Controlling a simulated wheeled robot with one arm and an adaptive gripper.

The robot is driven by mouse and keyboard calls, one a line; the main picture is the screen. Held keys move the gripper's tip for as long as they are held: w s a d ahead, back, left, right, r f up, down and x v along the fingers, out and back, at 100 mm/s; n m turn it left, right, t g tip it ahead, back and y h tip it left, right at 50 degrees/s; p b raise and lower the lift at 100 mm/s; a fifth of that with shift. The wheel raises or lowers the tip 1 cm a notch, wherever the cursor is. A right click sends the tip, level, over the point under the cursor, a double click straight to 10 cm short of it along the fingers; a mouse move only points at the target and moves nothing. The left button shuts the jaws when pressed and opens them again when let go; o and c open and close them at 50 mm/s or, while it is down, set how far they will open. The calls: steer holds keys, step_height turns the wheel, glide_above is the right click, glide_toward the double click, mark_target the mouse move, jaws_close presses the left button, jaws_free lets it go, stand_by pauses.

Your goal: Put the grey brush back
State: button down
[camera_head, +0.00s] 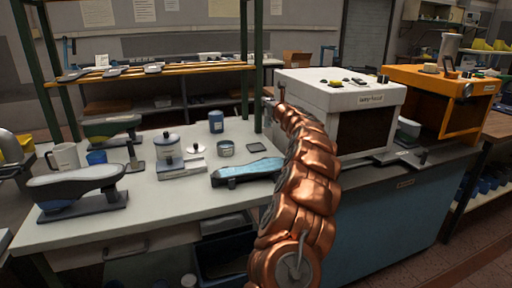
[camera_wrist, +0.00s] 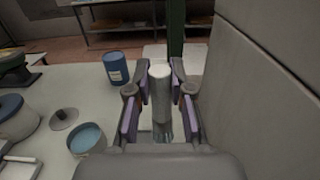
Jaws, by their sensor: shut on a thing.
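In the wrist view my gripper (camera_wrist: 161,72) has its two padded fingers on either side of a pale grey cylinder, which I take to be the grey brush (camera_wrist: 160,88). It is held roughly upright between the pads, above the light worktop. Its lower end is partly hidden by the gripper, with a small teal patch near it. In the head view my copper arm reaches over the table beside the white box; my gripper and the brush cannot be made out clearly there. No place for the brush can be clearly identified.
The white box (camera_head: 340,93) stands close right; its side (camera_wrist: 265,70) fills the wrist view's right. A blue tin (camera_wrist: 116,68), an open tin (camera_wrist: 87,139) and a knobbed lid (camera_wrist: 64,118) stand left. A green post (camera_wrist: 176,28) is ahead. A blue last (camera_head: 247,171) lies left of my arm.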

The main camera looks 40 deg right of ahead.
steer(key=w+a+y, duration=0.2)
steer(key=w, duration=0.3)
step_height(320, 180, down, 11)
steer(key=n+b, duration=0.1)
steer(key=shift+s+r+t, duration=0.15)
steer(key=shift+r+t, duration=0.05)
steer(key=shift+t, duration=0.1)
steer(key=shift+f, duration=0.2)
steer(key=c, duration=1)
jaws_free()
steer(key=shift+c, duration=0.2)
steer(key=shift+r, duration=0.15)
